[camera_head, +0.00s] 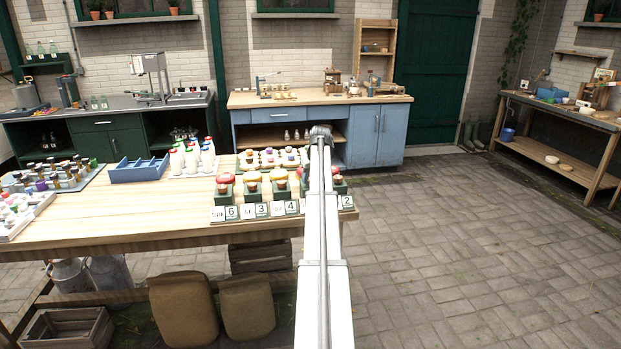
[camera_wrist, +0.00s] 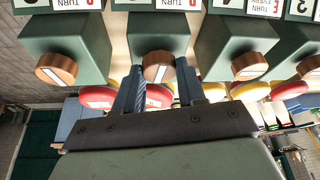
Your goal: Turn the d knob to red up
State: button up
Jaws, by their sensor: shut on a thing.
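The d knob (camera_wrist: 158,67) is a round copper-brown knob with a pale line across its face, on the front of a green box (camera_wrist: 158,30). A white card (camera_wrist: 180,4) with "TURN" and a red letter sits beside this box, cut off by the frame's upper edge. In the wrist view my gripper (camera_wrist: 158,75) has one finger on each side of this knob and is shut on it. The pale line looks tilted; its exact angle is hard to read. In the head view my arm hides this knob and most of its box.
Matching boxes stand close on both sides, with an e-side knob (camera_wrist: 56,69) at left and another knob (camera_wrist: 250,66) at right. Red and yellow caps top the boxes. The wooden table (camera_head: 150,210) also holds a blue tray (camera_head: 138,170) and white bottles (camera_head: 190,158).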

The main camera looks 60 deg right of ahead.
jog(key=shift+n+y, duration=0.3)
jog(key=shift+n, duration=0.6)
jog(key=o, duration=1)
jog(key=shift+o, duration=0.2)
jog(key=v, duration=1.3)
jog(key=shift+s+r, duration=0.3)
